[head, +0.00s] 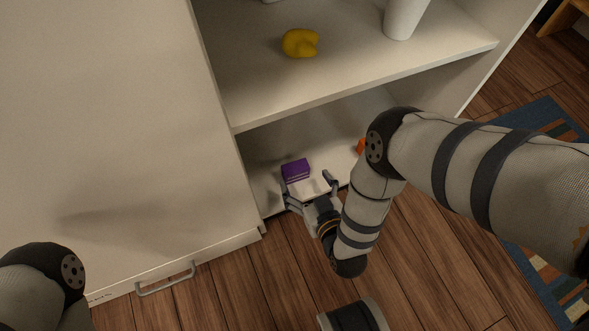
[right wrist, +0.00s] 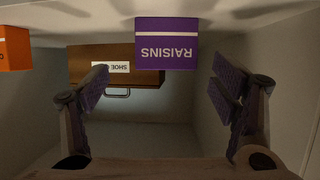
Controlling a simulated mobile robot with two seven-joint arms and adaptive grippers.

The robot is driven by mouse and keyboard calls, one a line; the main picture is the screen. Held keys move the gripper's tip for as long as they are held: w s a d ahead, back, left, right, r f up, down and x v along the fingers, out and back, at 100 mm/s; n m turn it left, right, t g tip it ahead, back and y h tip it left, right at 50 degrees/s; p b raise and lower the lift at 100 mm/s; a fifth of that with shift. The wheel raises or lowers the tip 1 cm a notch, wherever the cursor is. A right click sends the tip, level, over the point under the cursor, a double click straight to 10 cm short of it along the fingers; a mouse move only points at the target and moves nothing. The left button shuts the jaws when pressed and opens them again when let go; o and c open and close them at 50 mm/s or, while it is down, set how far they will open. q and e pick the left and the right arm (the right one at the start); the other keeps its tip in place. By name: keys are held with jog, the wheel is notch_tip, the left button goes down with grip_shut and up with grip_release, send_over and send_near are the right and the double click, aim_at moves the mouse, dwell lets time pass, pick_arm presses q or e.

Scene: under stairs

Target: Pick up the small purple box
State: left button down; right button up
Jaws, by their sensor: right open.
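The small purple box (head: 295,170) sits on the lower shelf of the white cabinet, near its left side. In the right wrist view the box (right wrist: 166,45) shows upside-down white lettering, "RAISINS". My right gripper (head: 309,184) is open and empty at the front of that shelf, just short of the box. In the right wrist view its two fingers (right wrist: 163,78) are spread wide, with the box between them from side to side but towards the top edge of the picture. I see no contact with the box. Of my left arm only a part shows at lower left; its gripper is out of view.
The upper shelf (head: 260,95) overhangs, bearing a yellow item (head: 299,43) and a white cylinder (head: 403,16).

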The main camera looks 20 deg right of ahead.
aim_at(298, 174)
jog(key=b+x, duration=0.1)
jog(key=x, duration=0.2)
jog(key=b+x, duration=0.1)
jog(key=x, duration=0.1)
jog(key=shift+w+a+f+b, duration=0.25)
jog(key=shift+a+b, duration=0.1)
jog(key=shift+w+r, duration=0.1)
jog(key=shift+w, duration=0.25)
pick_arm(q)
jog(key=shift+s+f+g, duration=0.2)
jog(key=shift+s+f, duration=0.1)
jog(key=shift+f, duration=0.2)
jog(key=shift+s+f+g, duration=0.2)
jog(key=shift+s+f, duration=0.05)
jog(key=shift+f, duration=0.2)
pick_arm(e)
jog(key=c, duration=1.2)
